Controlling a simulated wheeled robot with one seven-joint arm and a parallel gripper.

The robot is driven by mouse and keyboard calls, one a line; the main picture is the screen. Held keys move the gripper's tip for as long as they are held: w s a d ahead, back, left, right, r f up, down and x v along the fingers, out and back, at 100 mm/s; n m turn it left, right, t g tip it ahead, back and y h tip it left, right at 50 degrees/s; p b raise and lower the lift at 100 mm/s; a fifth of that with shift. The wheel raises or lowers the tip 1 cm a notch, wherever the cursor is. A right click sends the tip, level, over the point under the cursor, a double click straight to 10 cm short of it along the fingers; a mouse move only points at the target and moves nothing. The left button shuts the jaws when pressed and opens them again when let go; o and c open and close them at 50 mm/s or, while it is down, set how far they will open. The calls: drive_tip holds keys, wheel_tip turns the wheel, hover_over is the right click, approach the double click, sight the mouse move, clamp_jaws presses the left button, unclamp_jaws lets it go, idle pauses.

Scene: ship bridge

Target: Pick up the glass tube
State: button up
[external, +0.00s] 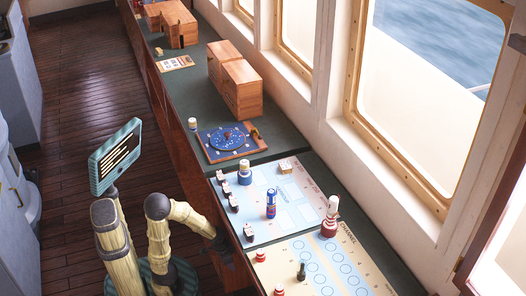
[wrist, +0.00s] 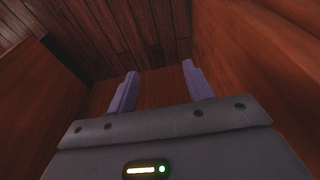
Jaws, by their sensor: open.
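I cannot make out a clear glass tube in either view. A blue, red and white upright cylinder (external: 271,204) stands on the pale blue chart board (external: 290,228) in the external view; I cannot tell if it is glass. My gripper (external: 226,252) is dark and low beside the counter's front edge, left of the boards and apart from the pieces. In the wrist view my gripper (wrist: 159,75) has its two purple-grey fingers spread, with nothing between them. That view shows only wood panels and plank floor.
A red and white lighthouse-like piece (external: 330,217), a blue and white piece (external: 244,172) and several small pieces stand on the boards. Behind are a blue dial board (external: 230,141) and wooden boxes (external: 236,82). The window wall bounds the right; the plank floor (external: 85,90) is clear.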

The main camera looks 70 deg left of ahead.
drive_tip(key=s+d+r+m+t+p, duration=0.1)
drive_tip(key=d+r+m+p, duration=0.3)
drive_tip(key=d+m+p, duration=0.35)
drive_tip(key=d+r+m+t+h+p, duration=0.1)
drive_tip(key=d+r+m+p, duration=0.4)
drive_tip(key=d+p, duration=0.45)
drive_tip(key=s+d+r+m+t+p, duration=0.1)
drive_tip(key=d+r+m+p, duration=0.3)
drive_tip(key=d+m+p, duration=0.35)
drive_tip(key=s+d+r+m+t+h+p, duration=0.1)
drive_tip(key=s+d+r+m+t+p, duration=0.15)
drive_tip(key=r+p, duration=0.5)
drive_tip(key=s+d+r+m+t+p, duration=0.2)
drive_tip(key=r+t+p, duration=0.1)
drive_tip(key=r+p, duration=0.5)
drive_tip(key=s+d+r+m+t+h+p, duration=0.1)
drive_tip(key=s+d+r+m+t+p, duration=0.15)
drive_tip(key=r+p, duration=0.5)
drive_tip(key=w+d+r+m+t+h+p, duration=0.1)
drive_tip(key=w+r+m+h, duration=0.3)
drive_tip(key=m, duration=1)
wheel_tip(320, 180, up, 3)
drive_tip(key=shift+w+d+r+t+h+p, duration=0.1)
drive_tip(key=shift+w+d+t+h+p, duration=0.3)
drive_tip(key=shift+w+t+p, duration=0.6)
